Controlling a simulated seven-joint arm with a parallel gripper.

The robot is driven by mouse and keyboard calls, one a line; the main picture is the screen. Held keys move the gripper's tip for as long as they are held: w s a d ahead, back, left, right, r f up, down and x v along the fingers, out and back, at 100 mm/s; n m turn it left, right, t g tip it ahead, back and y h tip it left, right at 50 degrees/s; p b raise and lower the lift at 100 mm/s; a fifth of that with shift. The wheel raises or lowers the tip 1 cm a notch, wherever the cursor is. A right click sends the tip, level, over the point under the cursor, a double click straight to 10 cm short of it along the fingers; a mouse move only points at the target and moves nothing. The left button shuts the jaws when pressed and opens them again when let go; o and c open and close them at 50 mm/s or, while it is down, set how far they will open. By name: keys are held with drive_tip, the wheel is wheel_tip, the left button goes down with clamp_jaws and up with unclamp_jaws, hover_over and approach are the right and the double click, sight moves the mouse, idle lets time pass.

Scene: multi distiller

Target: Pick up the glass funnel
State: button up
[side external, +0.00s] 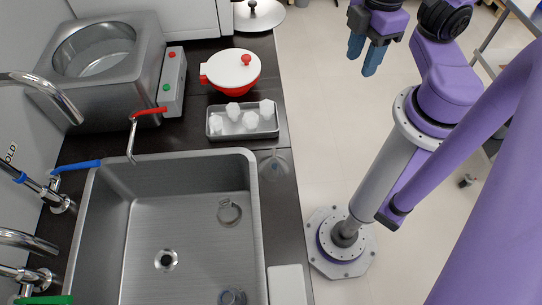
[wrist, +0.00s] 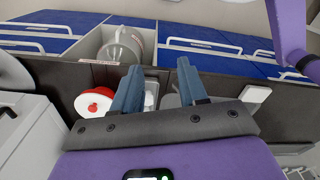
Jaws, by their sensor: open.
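A clear, faint glass piece that looks like the glass funnel (side external: 274,165) lies on the dark counter between the sink's upper right corner and the tray, in the side view. Its outline is hard to make out. I cannot pick it out in the wrist view. My gripper (side external: 364,54) is up at the right, over the floor beyond the counter's edge, well apart from the funnel. Its two blue fingers are open with nothing between them. They also show spread apart in the wrist view.
A steel sink (side external: 150,215) holds small clear glass items. A tray (side external: 215,132) of white lumps and a red pot with white lid (side external: 235,68) stand behind the funnel. A steel bath (side external: 55,72) and taps are at left.

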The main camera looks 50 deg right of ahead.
drive_tip(key=shift+c, duration=0.4)
idle(0.3)
wheel_tip(320, 180, up, 3)
drive_tip(key=m, duration=2.6)
hover_over(274, 148)
drive_tip(key=f, duration=1.2)
drive_tip(key=shift+s+a+f, duration=0.15)
drive_tip(key=shift+a+f, duration=0.1)
drive_tip(key=shift+a, duration=0.05)
drive_tip(key=shift+d+f, duration=0.2)
drive_tip(key=shift+f, duration=0.75)
drive_tip(key=shift+d+f, duration=0.15)
drive_tip(key=shift+f, duration=1.5)
drive_tip(key=shift+c, duration=0.4)
